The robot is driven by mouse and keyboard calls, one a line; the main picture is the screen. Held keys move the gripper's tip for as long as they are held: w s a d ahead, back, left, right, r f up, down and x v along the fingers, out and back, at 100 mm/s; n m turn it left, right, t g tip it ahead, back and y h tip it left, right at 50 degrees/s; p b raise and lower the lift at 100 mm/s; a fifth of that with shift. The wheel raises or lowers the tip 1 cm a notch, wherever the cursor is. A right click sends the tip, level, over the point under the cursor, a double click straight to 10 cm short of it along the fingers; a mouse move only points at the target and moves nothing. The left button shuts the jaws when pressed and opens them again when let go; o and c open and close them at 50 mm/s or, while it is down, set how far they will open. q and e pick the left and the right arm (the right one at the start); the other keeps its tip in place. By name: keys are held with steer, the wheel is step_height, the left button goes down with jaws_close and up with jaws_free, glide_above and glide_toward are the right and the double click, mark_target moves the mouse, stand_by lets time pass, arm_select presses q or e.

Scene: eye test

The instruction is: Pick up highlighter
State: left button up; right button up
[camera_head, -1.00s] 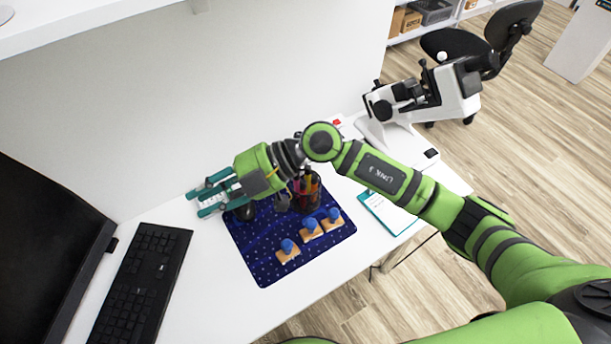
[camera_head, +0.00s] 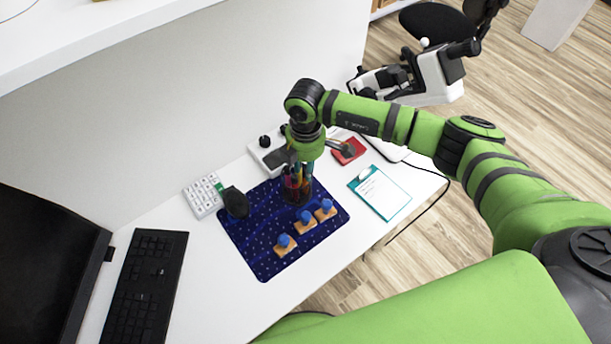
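A dark see-through pen cup (camera_head: 297,191) with several coloured pens stands at the back right of the blue patterned mat (camera_head: 262,262). I cannot single out which pen is the highlighter. My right gripper (camera_head: 302,172) points down directly over the cup, with its fingertips at the tops of the pens. The wrist and fingers hide part of the pens. I cannot tell whether the fingers are apart or closed on a pen. My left gripper is out of view.
Three wooden stamps with blue knobs (camera_head: 304,220) stand on the mat's front right. A teal clipboard (camera_head: 380,195), red item (camera_head: 349,151) and microscope (camera_head: 435,78) are right.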

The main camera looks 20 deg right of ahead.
steer(key=shift+f, duration=0.3)
jaws_close()
steer(key=shift+r, duration=0.15)
